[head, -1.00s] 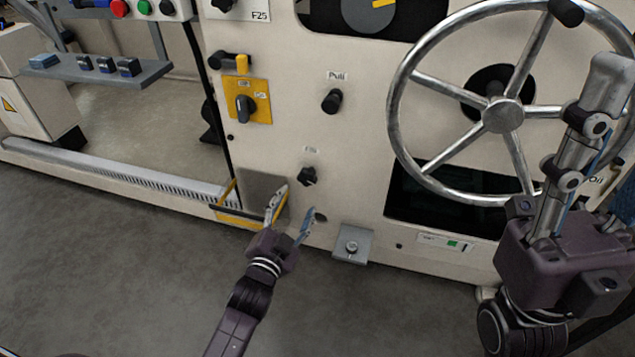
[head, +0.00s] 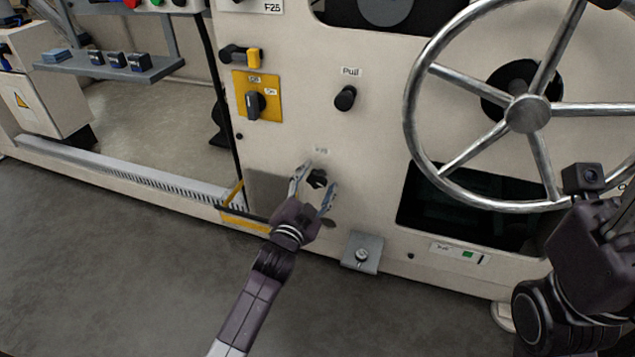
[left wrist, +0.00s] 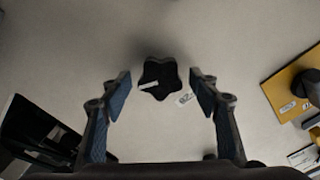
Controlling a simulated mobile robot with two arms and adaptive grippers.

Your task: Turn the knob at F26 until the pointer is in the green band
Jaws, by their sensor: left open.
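The F26 knob is a small black star knob (head: 317,179) low on the cream machine panel, under a small, faint label (head: 320,151). In the left wrist view the knob (left wrist: 160,78) shows a white mark on its face and sits between the fingertips. My left gripper (head: 314,188) is open around the knob in the picture, with a gap on both sides; I cannot tell its distance from the panel. A small white gauge (head: 459,252) has a green band, with a dark pointer to its right. My right gripper's body (head: 592,240) is at the right; its fingers are not clear.
A large metal handwheel (head: 528,114) stands out at the right. A black Pull knob (head: 345,98) and a yellow switch plate (head: 257,95) are above. A grey bracket (head: 362,252) juts out below right. The floor in front is clear.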

